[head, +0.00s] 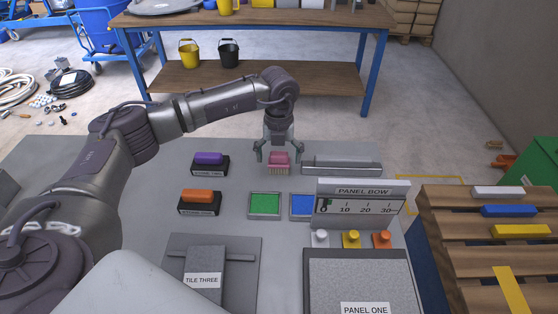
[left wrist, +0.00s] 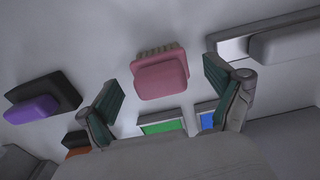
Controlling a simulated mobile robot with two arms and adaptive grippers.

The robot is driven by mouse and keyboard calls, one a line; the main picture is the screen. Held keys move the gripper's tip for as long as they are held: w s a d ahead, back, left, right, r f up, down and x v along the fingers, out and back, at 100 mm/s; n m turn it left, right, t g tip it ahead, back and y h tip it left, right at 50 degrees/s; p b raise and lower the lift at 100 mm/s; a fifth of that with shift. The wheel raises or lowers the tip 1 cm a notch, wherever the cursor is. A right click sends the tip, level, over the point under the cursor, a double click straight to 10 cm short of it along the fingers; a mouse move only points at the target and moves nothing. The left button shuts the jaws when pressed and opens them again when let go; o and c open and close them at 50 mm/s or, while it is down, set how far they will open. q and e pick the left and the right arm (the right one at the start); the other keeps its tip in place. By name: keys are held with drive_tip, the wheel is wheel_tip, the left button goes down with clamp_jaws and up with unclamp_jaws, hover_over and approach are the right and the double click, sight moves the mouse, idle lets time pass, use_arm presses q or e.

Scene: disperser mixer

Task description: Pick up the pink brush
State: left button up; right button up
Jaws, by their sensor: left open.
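The pink brush (head: 279,161) stands on the grey table, bristles down, between the purple block and a long grey bar. In the left wrist view the pink brush (left wrist: 160,77) shows its pink top, with tan bristles along one edge. My left gripper (head: 279,156) points down over the brush, its two fingers open on either side of it. In the left wrist view the fingers of my left gripper (left wrist: 168,95) are spread apart, and no contact with the brush shows. My right gripper is not in view.
A purple block (head: 209,158) and an orange block (head: 198,196) sit on black bases to the left. A grey bar (head: 342,167) lies close on the right. Green (head: 265,205) and blue (head: 301,206) trays and the Panel Bow board (head: 362,203) stand nearer me.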

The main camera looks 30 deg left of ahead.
use_arm(q)
drive_tip(key=shift+w+f, duration=0.1)
drive_tip(key=shift+f, duration=0.8)
drive_tip(key=shift+r, duration=0.1)
drive_tip(key=c, duration=1.3)
drive_tip(key=shift+r, duration=0.1)
wheel_tip(320, 180, up, 4)
drive_tip(key=shift+f+b, duration=0.1)
drive_tip(key=shift+b, duration=0.25)
drive_tip(key=s+d+r, duration=0.2)
drive_tip(key=s+r, duration=0.1)
drive_tip(key=s, duration=0.2)
drive_tip(key=s+d+r+b, duration=0.1)
drive_tip(key=s+d+r, duration=0.1)
drive_tip(key=s+r, duration=0.2)
drive_tip(key=shift+s+d, duration=0.3)
drive_tip(key=shift+s, duration=0.6)
